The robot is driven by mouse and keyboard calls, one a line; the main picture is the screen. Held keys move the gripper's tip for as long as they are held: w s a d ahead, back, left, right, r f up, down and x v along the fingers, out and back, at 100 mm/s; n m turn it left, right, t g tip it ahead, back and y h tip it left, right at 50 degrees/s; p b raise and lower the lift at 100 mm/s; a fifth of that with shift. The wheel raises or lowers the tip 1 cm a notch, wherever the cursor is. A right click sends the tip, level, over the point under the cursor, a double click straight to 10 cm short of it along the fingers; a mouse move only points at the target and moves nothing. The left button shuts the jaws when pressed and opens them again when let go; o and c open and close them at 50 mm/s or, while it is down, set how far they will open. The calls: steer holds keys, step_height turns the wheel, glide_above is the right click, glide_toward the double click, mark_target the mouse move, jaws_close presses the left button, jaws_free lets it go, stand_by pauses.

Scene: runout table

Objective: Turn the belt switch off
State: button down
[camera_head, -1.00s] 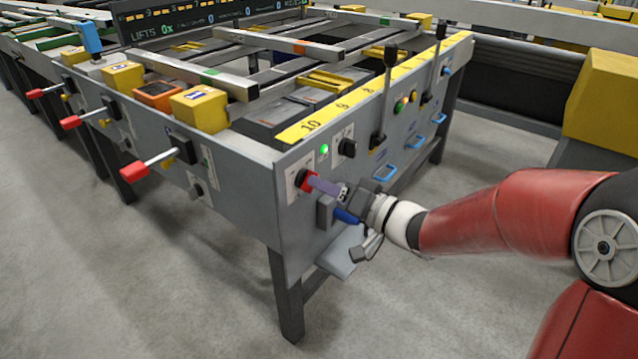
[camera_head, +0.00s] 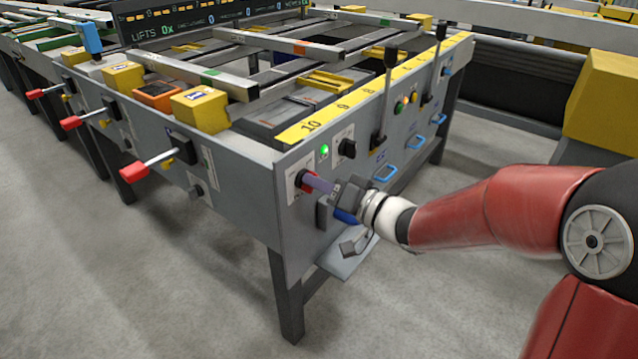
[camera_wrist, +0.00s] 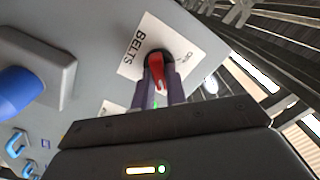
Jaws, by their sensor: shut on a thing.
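The belt switch (camera_head: 305,181) is a red knob on a white label, low on the near corner of the table's end panel. In the wrist view the red knob (camera_wrist: 157,70) sits on its dark round base beside the printed word BELTS. My gripper (camera_head: 313,184) has its purple fingers shut on the knob, one on each side; the fingers also show in the wrist view (camera_wrist: 160,80). The fingers partly cover the knob, and the rest of its label is hard to read.
A grey box (camera_head: 324,214) with a blue knob (camera_head: 345,216) is just below my gripper. A green lamp (camera_head: 324,150) is lit above the switch, next to a black knob (camera_head: 347,148). Black levers (camera_head: 382,110) stand farther along the panel. The floor in front is clear.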

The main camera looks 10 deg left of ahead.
steer(key=shift+n, duration=0.3)
steer(key=shift+s+a+f+n+b, duration=0.1)
steer(key=shift+s+n+b, duration=0.05)
steer(key=shift+n+b, duration=3.5)
steer(key=shift+s+n+b, duration=0.15)
steer(key=shift+n+b, duration=2.05)
steer(key=shift+n, duration=2.75)
steer(key=c, duration=1.4)
jaws_free()
steer(key=shift+c, duration=0.2)
